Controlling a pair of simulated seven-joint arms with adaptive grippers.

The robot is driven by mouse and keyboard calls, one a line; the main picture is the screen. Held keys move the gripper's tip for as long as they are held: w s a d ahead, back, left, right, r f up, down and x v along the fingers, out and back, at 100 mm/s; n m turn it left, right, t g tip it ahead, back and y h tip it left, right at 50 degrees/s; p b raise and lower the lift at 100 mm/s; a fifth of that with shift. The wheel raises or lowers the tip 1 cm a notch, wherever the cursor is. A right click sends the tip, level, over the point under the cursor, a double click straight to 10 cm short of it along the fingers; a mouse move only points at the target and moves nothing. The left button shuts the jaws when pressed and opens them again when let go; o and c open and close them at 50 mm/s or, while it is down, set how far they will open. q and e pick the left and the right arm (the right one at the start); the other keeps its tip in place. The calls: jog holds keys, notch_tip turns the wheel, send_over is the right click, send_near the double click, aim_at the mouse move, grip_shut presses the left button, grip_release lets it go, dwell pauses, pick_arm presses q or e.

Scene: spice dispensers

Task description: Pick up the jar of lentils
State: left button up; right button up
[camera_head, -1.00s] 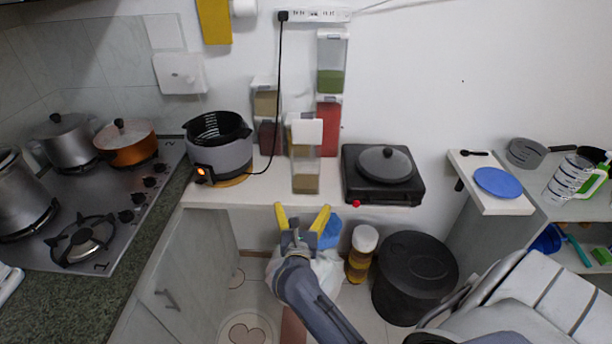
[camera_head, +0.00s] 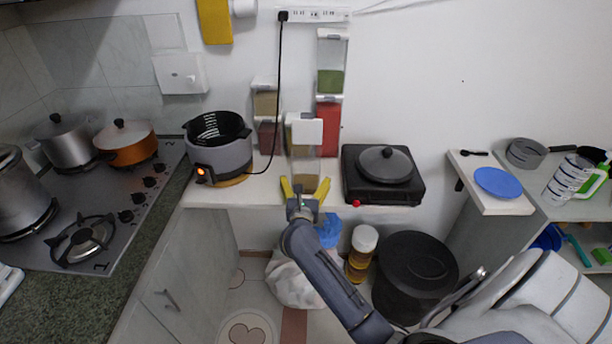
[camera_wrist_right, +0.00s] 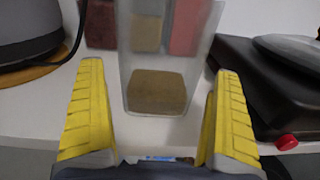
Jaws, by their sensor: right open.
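The jar of lentils (camera_head: 304,160) is a clear box-shaped dispenser with a white lid and a layer of brown lentils at the bottom. It stands upright on the white counter near its front edge. In the right wrist view the jar (camera_wrist_right: 157,88) lies between and just beyond the yellow fingers. My right gripper (camera_head: 305,188) is open at the front of the jar, with a finger toward each side; in the wrist view its fingers (camera_wrist_right: 155,105) are spread wider than the jar and hold nothing. My left gripper is not in view.
A grey cooker (camera_head: 222,158) stands left of the jar and a black hot plate (camera_head: 360,186) with a lidded pan stands right. Wall dispensers (camera_head: 329,126) are behind the jar. A black cord (camera_head: 280,90) hangs to its left.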

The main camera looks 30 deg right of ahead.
jog(key=shift+x, duration=1.3)
jog(key=shift+c, duration=0.6)
jog(key=c, duration=1)
jog(key=shift+c, duration=1.1)
jog(key=shift+r, duration=0.15)
